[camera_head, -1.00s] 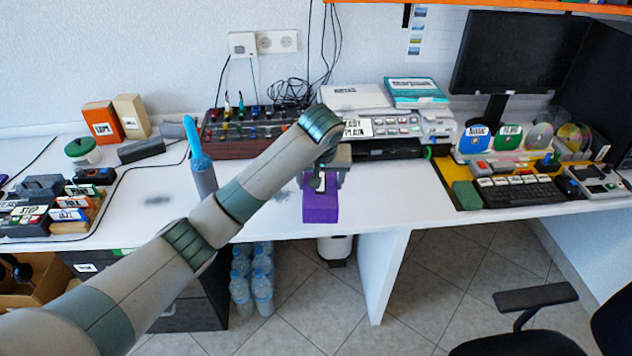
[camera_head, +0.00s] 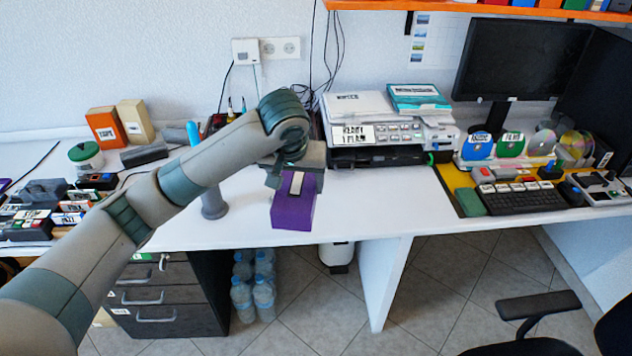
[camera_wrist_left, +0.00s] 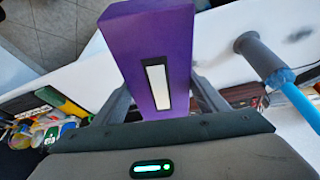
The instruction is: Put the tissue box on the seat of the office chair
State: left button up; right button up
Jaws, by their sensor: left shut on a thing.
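The purple tissue box (camera_head: 293,212) with a pale slot on top is held in my left gripper (camera_head: 297,180), above the front part of the white desk in the head view. In the left wrist view the box (camera_wrist_left: 150,40) sits between the two fingers of the left gripper (camera_wrist_left: 155,95), which are shut on its sides. The black office chair shows only partly at the lower right, with its seat (camera_head: 527,347) cut off by the frame edge. The box is well to the left of the chair. My right gripper is not in view.
The white desk (camera_head: 385,200) has clear room in its middle. A grey cylinder (camera_head: 214,205) with a blue top stands left of the box. The chair's armrest (camera_head: 538,304) rises beside the seat. Water bottles (camera_head: 263,295) stand under the desk. Tiled floor (camera_head: 440,290) lies open before the chair.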

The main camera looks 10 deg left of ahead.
pick_arm(q)
jog(key=s+a+r+m, duration=0.1)
jog(key=s+a, duration=0.3)
jog(key=s, duration=0.6)
jog(key=shift+r, duration=0.3)
